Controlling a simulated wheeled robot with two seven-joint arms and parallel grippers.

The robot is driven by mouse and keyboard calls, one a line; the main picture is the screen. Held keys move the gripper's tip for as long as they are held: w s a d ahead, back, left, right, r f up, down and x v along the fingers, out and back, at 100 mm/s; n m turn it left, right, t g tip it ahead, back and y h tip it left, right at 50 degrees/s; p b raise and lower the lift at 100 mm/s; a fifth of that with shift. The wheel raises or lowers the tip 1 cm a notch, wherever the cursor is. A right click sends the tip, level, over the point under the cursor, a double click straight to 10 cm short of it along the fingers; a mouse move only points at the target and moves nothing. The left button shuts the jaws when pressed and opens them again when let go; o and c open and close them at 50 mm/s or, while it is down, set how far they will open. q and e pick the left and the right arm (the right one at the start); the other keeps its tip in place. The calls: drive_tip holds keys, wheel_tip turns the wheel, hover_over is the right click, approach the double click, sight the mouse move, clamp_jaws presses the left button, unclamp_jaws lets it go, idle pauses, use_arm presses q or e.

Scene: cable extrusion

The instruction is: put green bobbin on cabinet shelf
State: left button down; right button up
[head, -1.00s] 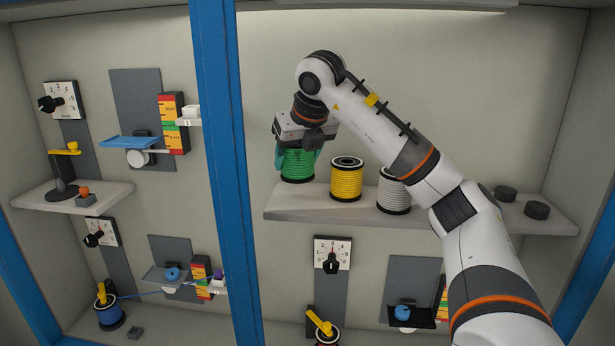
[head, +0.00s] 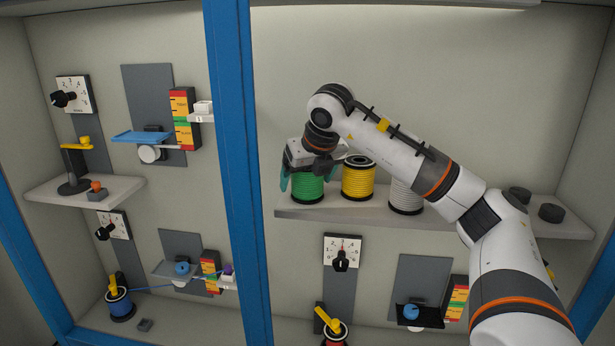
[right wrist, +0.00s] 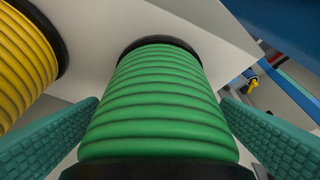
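The green bobbin (head: 308,188) stands upright at the left end of the cabinet shelf (head: 300,211), left of the yellow bobbin (head: 358,180). My right gripper (head: 303,180) is above it with its teal fingers pointing down on either side. In the right wrist view the green bobbin (right wrist: 158,105) fills the middle between the two fingers, which flare outward with a narrow gap beside the wound part. The gripper looks open around it. The bobbin's far flange appears to meet the shelf. My left gripper is not in view.
A white bobbin (head: 404,193) stands right of the yellow one, partly behind my arm. Two dark round pieces (head: 551,212) sit at the shelf's right. A blue cabinet post (head: 238,150) rises to the left. Dials and fittings are below.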

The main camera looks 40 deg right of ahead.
drive_tip(key=shift+r, duration=0.1)
drive_tip(key=v, duration=1.2)
drive_tip(key=shift+b, duration=0.35)
